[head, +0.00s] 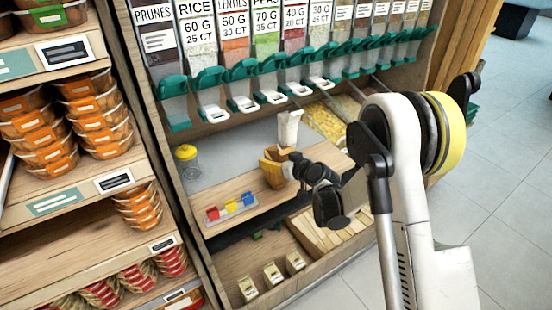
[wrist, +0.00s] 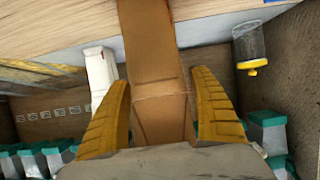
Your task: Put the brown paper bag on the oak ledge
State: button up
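The brown paper bag (wrist: 152,60) runs up the middle of the wrist view, between the two ribbed yellow-brown fingers of my gripper (wrist: 162,95). The fingers lie close along both sides of it; whether they press on it is unclear. In the head view the gripper (head: 277,170) is low over the display's middle level, and my arm and the fingers hide much of the bag. A pale wood ledge (head: 255,197) lies below and in front of it. Whether the bag touches the wood cannot be seen.
A white carton (head: 289,128) stands behind the gripper. A yellow-lidded jar (head: 187,160) stands at the left. A clear tray with red, yellow and blue pieces (head: 231,207) sits on the ledge's front left. Green-spouted dispensers (head: 240,88) hang above. Packed shelves (head: 75,140) stand left.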

jog(key=shift+r, duration=0.2)
jog(key=s+d+r+m+g+h+p, duration=0.1)
jog(key=s+d+r+h+p, duration=0.1)
jog(key=s+d+r, duration=0.55)
jog(key=s+d+r+m+g+h+p, duration=0.15)
jog(key=s+d+r, duration=0.35)
jog(key=s+r, duration=0.6)
jog(key=s+d+m+g+h, duration=0.1)
jog(key=s+d, duration=0.3)
jog(key=s, duration=0.6)
jog(key=s+d+m+h, duration=0.3)
jog(key=s+d, duration=0.2)
jog(key=s, duration=0.5)
jog(key=shift+s+r+g, duration=0.2)
jog(key=shift+s+g, duration=0.1)
jog(key=shift+g, duration=0.05)
